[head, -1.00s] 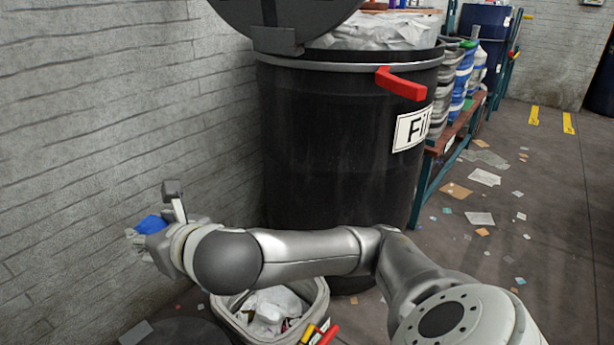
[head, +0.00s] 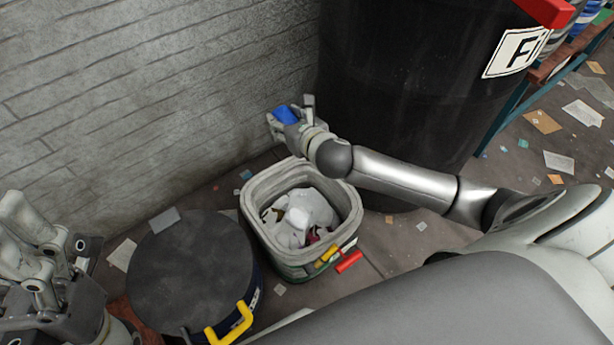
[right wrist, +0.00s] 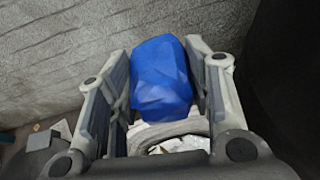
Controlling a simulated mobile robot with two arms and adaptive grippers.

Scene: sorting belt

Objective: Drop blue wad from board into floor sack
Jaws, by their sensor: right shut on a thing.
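The blue wad (right wrist: 162,78) is a faceted lump between the two fingers of my right gripper in the right wrist view. In the head view, my right gripper (head: 290,118) is shut on the blue wad (head: 285,114), near the wall and above the far rim of the floor sack. The floor sack (head: 256,232) is an open pale bin-like container with crumpled white material inside. Part of its rim (right wrist: 180,128) shows below the wad in the right wrist view. My left gripper (head: 30,250) is at the left edge, partly cut off, and its jaw state is unclear.
A round dark-lidded drum (head: 190,270) with a yellow handle stands left of the sack. A tall black barrel (head: 405,90) with a red handle stands behind it. A stone wall (head: 150,90) closes the left back. Paper scraps litter the floor.

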